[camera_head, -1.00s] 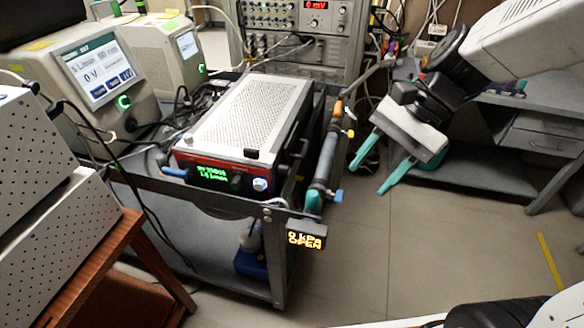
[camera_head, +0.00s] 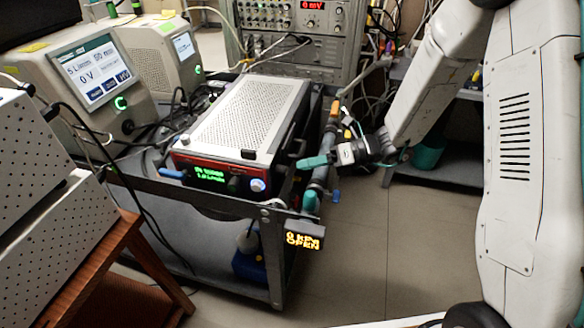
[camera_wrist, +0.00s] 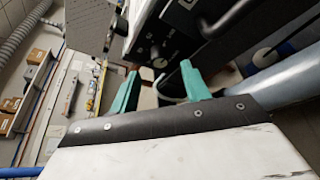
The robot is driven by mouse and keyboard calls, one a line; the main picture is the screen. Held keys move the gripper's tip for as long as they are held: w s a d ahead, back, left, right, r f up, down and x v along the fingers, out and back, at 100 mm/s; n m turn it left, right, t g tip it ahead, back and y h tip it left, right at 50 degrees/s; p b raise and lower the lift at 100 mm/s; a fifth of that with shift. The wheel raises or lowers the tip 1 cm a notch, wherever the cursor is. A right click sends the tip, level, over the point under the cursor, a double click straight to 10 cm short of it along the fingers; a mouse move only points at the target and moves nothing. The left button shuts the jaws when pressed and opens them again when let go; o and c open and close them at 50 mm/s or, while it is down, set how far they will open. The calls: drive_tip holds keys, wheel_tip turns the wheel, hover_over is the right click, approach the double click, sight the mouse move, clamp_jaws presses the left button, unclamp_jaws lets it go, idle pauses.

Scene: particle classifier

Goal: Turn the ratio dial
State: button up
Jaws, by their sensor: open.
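A silver box with a perforated top (camera_head: 245,115) sits on the cart, its dark front panel carrying a green display (camera_head: 210,175). A pale, bluish-lit knob (camera_head: 258,185) is at that panel's right end, with a darker knob (camera_head: 234,184) left of it. No label is readable, so I cannot tell which is the ratio dial. My gripper (camera_head: 302,163) points left, just right of the box's front corner. In the wrist view its teal fingers (camera_wrist: 160,69) are spread and empty.
A grey tube with an orange-handled valve (camera_head: 338,112) runs along the cart's right side, close to my gripper. A small yellow-lit display (camera_head: 303,240) hangs at the cart's front corner. A touchscreen unit (camera_head: 85,75) stands left. The floor (camera_head: 370,260) right of the cart is clear.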

sight(286, 170)
drive_tip(key=shift+x, duration=2.35)
drive_tip(key=c, duration=1)
drive_tip(key=shift+r, duration=0.1)
drive_tip(key=n+t, duration=0.1)
drive_tip(key=n, duration=0.1)
drive_tip(key=n+t+h, duration=0.1)
drive_tip(key=n, duration=0.1)
drive_tip(key=n+t+h, duration=0.1)
drive_tip(key=shift+s+a+r+n+t, duration=0.1)
drive_tip(key=shift+s+n+t, duration=0.2)
drive_tip(key=shift+s+n, duration=0.1)
